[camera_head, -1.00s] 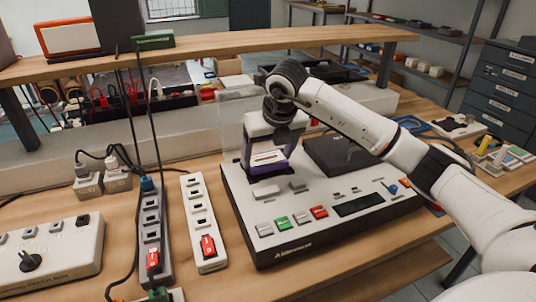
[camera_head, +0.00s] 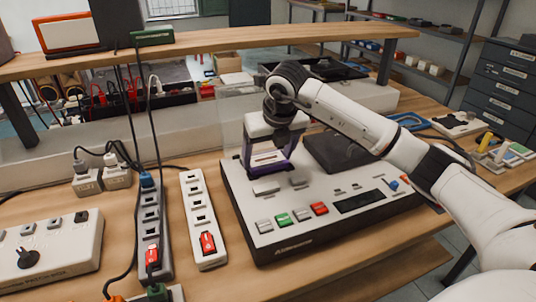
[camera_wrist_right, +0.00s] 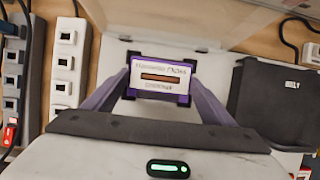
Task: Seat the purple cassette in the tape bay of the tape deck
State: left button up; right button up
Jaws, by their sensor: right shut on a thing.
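The purple cassette (camera_wrist_right: 160,82) has a white label with a dark window and shows between my finger tips in the right wrist view. In the head view the cassette (camera_head: 268,158) is at the back left of the tape deck (camera_head: 346,217), partly covered by my fingers. My right gripper (camera_head: 270,163) points down and is shut on the cassette. The tape bay is under the cassette and hidden; I cannot tell whether the cassette touches it. My left gripper is out of view.
A clear upright panel (camera_head: 232,125) stands behind my gripper. A black box (camera_head: 338,152) is to its right. White (camera_head: 203,220) and grey (camera_head: 152,232) socket strips lie left of the deck, with cables. A wooden shelf (camera_head: 210,50) crosses behind.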

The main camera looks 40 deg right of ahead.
jog(key=o, duration=1.1)
jog(key=shift+o, duration=0.2)
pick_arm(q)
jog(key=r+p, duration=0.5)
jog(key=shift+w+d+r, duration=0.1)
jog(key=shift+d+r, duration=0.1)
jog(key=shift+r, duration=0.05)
pick_arm(e)
jog(key=w+d+v, duration=0.1)
jog(key=v, duration=1.4)
jog(key=shift+w+a+r, duration=0.3)
jog(key=shift+r, duration=0.5)
